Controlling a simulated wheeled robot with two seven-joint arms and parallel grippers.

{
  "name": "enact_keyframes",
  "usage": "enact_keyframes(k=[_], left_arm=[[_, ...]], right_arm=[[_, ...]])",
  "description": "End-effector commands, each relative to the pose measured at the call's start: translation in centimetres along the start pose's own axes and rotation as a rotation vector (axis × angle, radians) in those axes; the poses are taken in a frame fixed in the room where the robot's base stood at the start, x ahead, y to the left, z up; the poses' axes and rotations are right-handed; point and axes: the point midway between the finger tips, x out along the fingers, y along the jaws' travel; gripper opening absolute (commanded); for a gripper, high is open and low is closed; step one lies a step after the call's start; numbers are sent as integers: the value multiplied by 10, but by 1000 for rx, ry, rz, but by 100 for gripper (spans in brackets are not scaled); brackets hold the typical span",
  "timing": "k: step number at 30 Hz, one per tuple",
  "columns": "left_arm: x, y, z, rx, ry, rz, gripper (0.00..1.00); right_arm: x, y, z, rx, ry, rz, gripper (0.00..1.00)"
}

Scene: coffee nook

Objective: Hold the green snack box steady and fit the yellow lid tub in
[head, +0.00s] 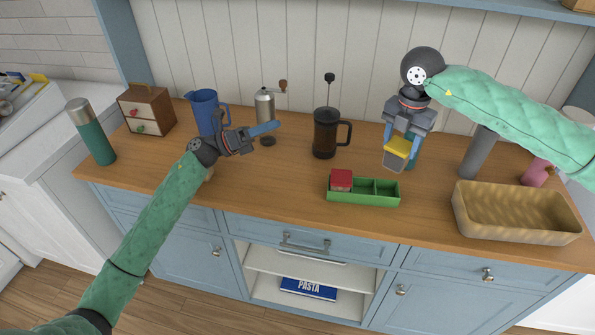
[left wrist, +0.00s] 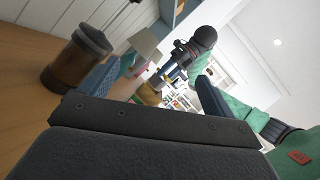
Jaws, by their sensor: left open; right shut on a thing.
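The green snack box (head: 364,198) sits on the counter near its front edge, right of the middle. A red-topped tub (head: 341,180) fills its left compartment; the compartments to the right look empty. My right gripper (head: 400,144) is shut on the yellow lid tub (head: 395,159) and holds it tilted in the air, above and behind the box's right end. The right gripper also shows in the left wrist view, but small. My left gripper (head: 264,129) is open and empty, left of the box and well apart from it, above the counter.
A dark French press (head: 325,135) stands behind the box; it also shows in the left wrist view (left wrist: 77,60). A coffee grinder (head: 264,110) and blue jug (head: 205,110) stand near my left gripper. A woven basket (head: 515,224) stands to the right.

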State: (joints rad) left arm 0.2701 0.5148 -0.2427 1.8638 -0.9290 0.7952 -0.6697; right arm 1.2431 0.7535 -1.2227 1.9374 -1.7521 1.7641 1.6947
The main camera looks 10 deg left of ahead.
Motion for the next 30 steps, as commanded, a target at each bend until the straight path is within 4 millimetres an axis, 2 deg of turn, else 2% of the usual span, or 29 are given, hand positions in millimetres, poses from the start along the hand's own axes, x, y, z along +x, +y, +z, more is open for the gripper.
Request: enact_keyframes(k=[3, 6, 12, 16, 21, 30], left_arm=[[25, 5, -36, 170, 200, -15, 89], [36, 13, -68, 308, 364, -36, 89], [35, 30, -118, 518, 629, -88, 89], [30, 38, -135, 592, 728, -113, 89], [29, 42, -145, 626, 775, -128, 89], [56, 46, -171, 625, 773, -128, 89]], right_arm=[[0, 0, 0, 0, 0, 0, 30], [0, 0, 0, 0, 0, 0, 30], [0, 0, 0, 0, 0, 0, 30], [0, 0, 0, 0, 0, 0, 30], [0, 0, 0, 0, 0, 0, 30], [0, 0, 0, 0, 0, 0, 30]])
